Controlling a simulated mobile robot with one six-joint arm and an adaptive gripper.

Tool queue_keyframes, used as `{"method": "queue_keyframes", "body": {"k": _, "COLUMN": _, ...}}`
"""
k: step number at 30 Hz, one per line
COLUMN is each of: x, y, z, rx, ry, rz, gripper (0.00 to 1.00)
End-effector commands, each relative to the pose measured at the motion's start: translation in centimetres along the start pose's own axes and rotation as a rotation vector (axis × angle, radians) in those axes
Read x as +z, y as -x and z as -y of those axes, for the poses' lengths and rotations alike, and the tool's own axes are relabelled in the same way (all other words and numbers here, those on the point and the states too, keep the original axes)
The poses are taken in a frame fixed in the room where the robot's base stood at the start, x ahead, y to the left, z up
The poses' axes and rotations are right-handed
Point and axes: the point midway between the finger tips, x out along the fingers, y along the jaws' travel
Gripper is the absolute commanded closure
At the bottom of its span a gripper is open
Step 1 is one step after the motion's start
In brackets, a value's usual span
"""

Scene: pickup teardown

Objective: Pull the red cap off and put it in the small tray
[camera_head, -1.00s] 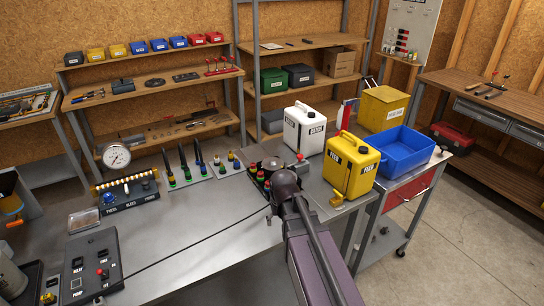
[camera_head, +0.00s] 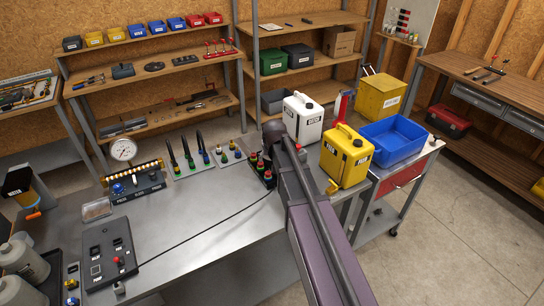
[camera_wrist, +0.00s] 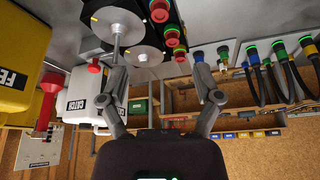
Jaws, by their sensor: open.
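Several red caps show on a dark block in the wrist view, one of them red with a green ring (camera_wrist: 167,33). The same block (camera_head: 260,171) shows in the head view, partly behind my arm. Another small red cap (camera_wrist: 94,66) is by the white jug (camera_wrist: 84,90). I cannot tell which red cap is the one named. My gripper (camera_wrist: 158,75) is open and empty, its fingers spread short of the block. In the head view my wrist hides the gripper. A small clear tray (camera_head: 97,209) lies on the bench at the left.
Upright hose plugs (camera_head: 190,163), a gauge (camera_head: 123,149) and control boxes (camera_head: 108,255) stand on the bench. A black cable crosses it. The bench middle (camera_head: 190,215) is otherwise clear.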

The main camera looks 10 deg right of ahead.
Motion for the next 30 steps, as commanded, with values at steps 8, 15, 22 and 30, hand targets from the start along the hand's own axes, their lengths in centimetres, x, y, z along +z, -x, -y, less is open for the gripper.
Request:
{"method": "queue_keyframes", "body": {"k": 8, "x": 0.1, "y": -0.4, "z": 0.1, "rx": 0.0, "ry": 0.001, "rz": 0.001, "gripper": 0.17}}
{"method": "queue_keyframes", "body": {"k": 15, "x": 0.1, "y": -1.7, "z": 0.1, "rx": -0.001, "ry": 0.001, "rz": 0.001, "gripper": 0.17}}
{"method": "queue_keyframes", "body": {"k": 22, "x": 0.1, "y": -3.5, "z": 0.1, "rx": -0.001, "ry": 0.002, "rz": 0.001, "gripper": 0.17}}
{"method": "queue_keyframes", "body": {"k": 30, "x": 0.1, "y": -5.8, "z": 0.2, "rx": -0.001, "ry": 0.002, "rz": 0.001, "gripper": 0.17}}
